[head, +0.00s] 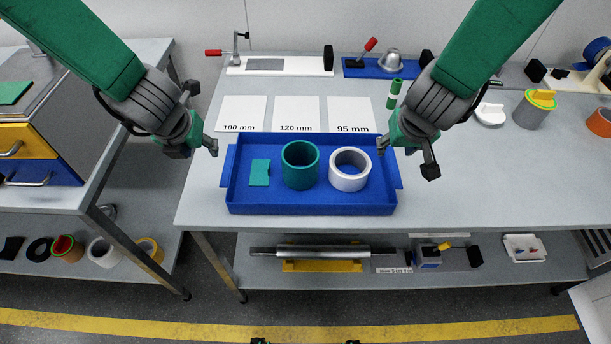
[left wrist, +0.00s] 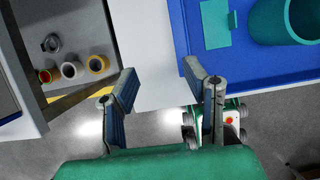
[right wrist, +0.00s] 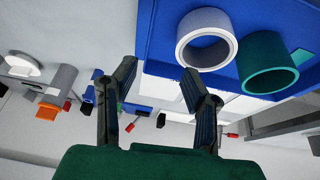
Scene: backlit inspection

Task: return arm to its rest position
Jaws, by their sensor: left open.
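My left gripper (head: 200,150) hangs to the left of the blue tray (head: 310,208), above the table edge. In the left wrist view its fingers (left wrist: 160,72) are apart with nothing between them. My right gripper (head: 406,160) is at the right end of the tray, above the table. In the right wrist view its fingers (right wrist: 158,70) are spread and empty. The tray holds a flat green piece (head: 260,172), a green ring (head: 300,165) and a white ring (head: 349,169). Both rings stand apart from the grippers.
Three white cards (head: 296,114) lie behind the tray. Fixtures with red handles (head: 280,65) stand at the back. A grey cylinder (head: 530,110) and an orange ring (head: 600,122) are at right. The table right of the tray is mostly clear. A drawer unit (head: 30,140) stands at left.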

